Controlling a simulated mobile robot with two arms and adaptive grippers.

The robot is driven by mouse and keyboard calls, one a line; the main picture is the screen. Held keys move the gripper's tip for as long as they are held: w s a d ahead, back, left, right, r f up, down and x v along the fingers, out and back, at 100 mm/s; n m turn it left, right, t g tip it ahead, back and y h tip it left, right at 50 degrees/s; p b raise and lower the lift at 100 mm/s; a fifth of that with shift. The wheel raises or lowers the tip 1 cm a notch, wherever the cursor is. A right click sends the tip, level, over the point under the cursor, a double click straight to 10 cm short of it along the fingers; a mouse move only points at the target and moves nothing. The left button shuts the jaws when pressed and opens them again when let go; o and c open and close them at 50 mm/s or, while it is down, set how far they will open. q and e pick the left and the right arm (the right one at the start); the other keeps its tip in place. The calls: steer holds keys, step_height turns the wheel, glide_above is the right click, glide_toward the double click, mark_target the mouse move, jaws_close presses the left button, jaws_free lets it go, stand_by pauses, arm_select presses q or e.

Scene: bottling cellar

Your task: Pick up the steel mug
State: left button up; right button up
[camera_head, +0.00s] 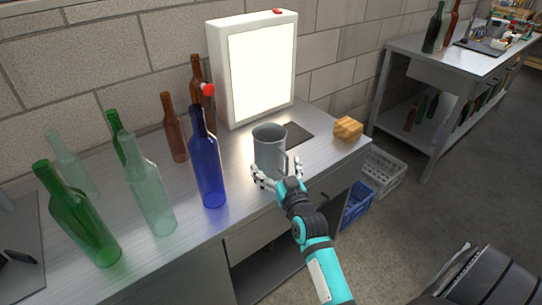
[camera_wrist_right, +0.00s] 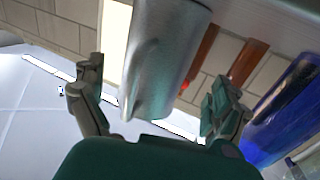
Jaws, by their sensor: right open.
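The steel mug (camera_head: 268,148) stands upright on the steel workbench in the head view, in front of the light box. Its handle is on the right side, towards my arm. My right gripper (camera_head: 272,180) is open, low at the near side of the mug. In the right wrist view the mug (camera_wrist_right: 165,55) appears tilted by the camera angle, between the spread fingers of the right gripper (camera_wrist_right: 157,82). Gaps show between the mug and both fingers there. My left gripper is not in view.
A blue bottle (camera_head: 207,165) stands close left of the mug, with green, clear and brown bottles beyond. A lit white box (camera_head: 216,68) stands behind. Crates (camera_head: 384,172) stand on the floor.

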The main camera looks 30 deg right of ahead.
mark_target(275, 161)
steer(key=x, duration=0.4)
steer(key=shift+w+d+r, duration=0.1)
steer(key=shift+w+d, duration=0.15)
steer(key=shift+w, duration=0.05)
steer(key=shift+s, duration=0.1)
steer(key=shift+r, duration=0.1)
steer(key=c, duration=1.4)
